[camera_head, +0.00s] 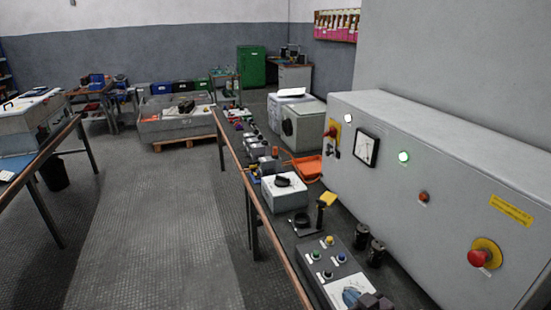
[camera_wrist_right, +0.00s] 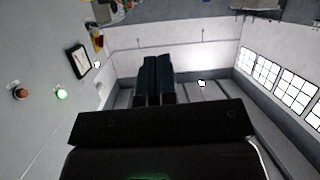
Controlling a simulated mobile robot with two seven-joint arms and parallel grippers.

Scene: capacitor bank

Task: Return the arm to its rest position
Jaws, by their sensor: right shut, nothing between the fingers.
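My right gripper (camera_wrist_right: 158,62) shows in the right wrist view, its two dark fingers side by side and touching, with nothing between them. In the head view, a dark shape (camera_head: 373,301) at the bottom edge, over the control box, looks like the tip of this gripper; most of it is cut off. My left gripper is in neither view. The grey cabinet (camera_head: 430,170) stands on the right of the head view, with a gauge (camera_head: 366,148), lit lamps and a red mushroom button (camera_head: 480,257). The gauge also shows in the wrist view (camera_wrist_right: 77,61), apart from the fingers.
A long bench runs along the cabinet. It carries a control box (camera_head: 333,265) with coloured buttons, dark cylinders (camera_head: 376,253), a white box with a black knob (camera_head: 284,192) and an orange tray (camera_head: 308,166). Another table (camera_head: 45,150) stands left. The floor (camera_head: 150,225) between is clear.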

